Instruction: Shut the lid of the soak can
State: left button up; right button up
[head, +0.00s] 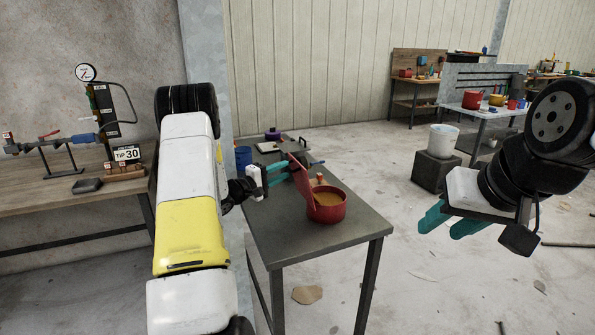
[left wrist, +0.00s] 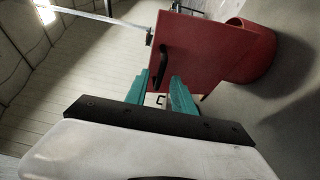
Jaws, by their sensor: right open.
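The soak can (head: 327,209) is a red pot with yellowish-brown contents, standing on the grey table. Its red lid (head: 303,184) stands raised on the can's left side, so the can is open. In the left wrist view the lid (left wrist: 220,50) is a flat red panel with a black handle (left wrist: 162,62). My left gripper (head: 283,172) is at the lid's outer face. Its teal fingers are apart, with the handle's near end between their tips in the wrist view (left wrist: 160,78); I see no clamping contact. My right gripper (head: 445,223) is open and empty, right of the table.
The grey table (head: 290,240) also holds a purple-lidded pot (head: 272,134) and a blue cup (head: 243,157) at its back. A white bucket (head: 443,140) stands on a dark block to the right. The table's front is clear.

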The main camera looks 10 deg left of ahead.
pick_arm(q)
jog(key=shift+x, duration=0.95)
grip_shut()
dwell(0.7)
